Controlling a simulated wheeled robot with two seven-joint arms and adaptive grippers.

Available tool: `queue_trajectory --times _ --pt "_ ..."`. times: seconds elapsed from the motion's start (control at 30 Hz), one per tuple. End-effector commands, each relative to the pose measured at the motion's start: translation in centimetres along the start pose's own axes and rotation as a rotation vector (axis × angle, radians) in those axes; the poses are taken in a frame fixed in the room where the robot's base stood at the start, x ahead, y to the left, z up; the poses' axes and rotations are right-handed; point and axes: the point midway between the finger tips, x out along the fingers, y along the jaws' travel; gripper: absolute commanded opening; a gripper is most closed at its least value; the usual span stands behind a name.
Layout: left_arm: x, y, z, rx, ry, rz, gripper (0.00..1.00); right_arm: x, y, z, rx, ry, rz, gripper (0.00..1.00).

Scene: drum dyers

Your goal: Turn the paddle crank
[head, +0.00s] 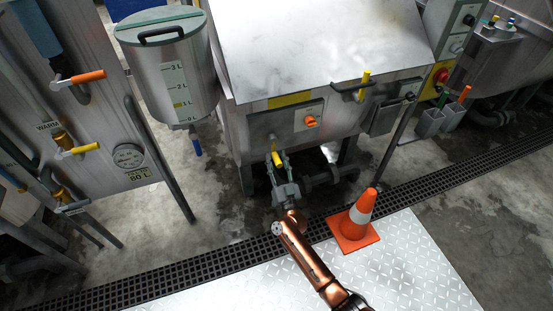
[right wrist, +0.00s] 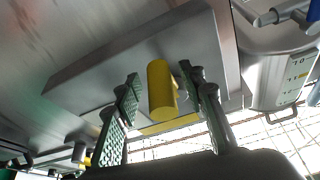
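The crank (head: 277,157) is on the lower front of the steel dye machine, with a short arm and a yellow cylindrical grip. The yellow grip (right wrist: 162,90) also shows large in the right wrist view. My right gripper (head: 280,168) is at the crank in the head view. In the right wrist view its two fingers (right wrist: 163,95) stand open on either side of the yellow grip, with visible gaps. Part of the crank is hidden by the gripper in the head view. My left gripper is not in view.
An orange knob (head: 310,121) sits right of the crank on the machine front (head: 260,125). An orange-white cone (head: 356,217) stands on the tread plate (head: 415,265) right of my forearm. A steel measuring tank (head: 172,75) hangs at left. A floor grate (head: 140,285) crosses the front.

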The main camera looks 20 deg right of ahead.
Motion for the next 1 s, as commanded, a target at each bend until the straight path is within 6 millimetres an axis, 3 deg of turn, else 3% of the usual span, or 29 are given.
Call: queue_trajectory --times 0.3,0.83,1.0 --pt "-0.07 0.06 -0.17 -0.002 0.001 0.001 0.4 0.26 0.0 0.02 0.0 -0.001 0.0 0.37" --pt "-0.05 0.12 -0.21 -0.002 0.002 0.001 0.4 0.23 0.02 0.02 0.0 -0.001 0.0 0.0" --pt "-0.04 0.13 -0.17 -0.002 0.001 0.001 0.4 0.22 0.02 0.03 0.0 -0.001 0.0 0.0"
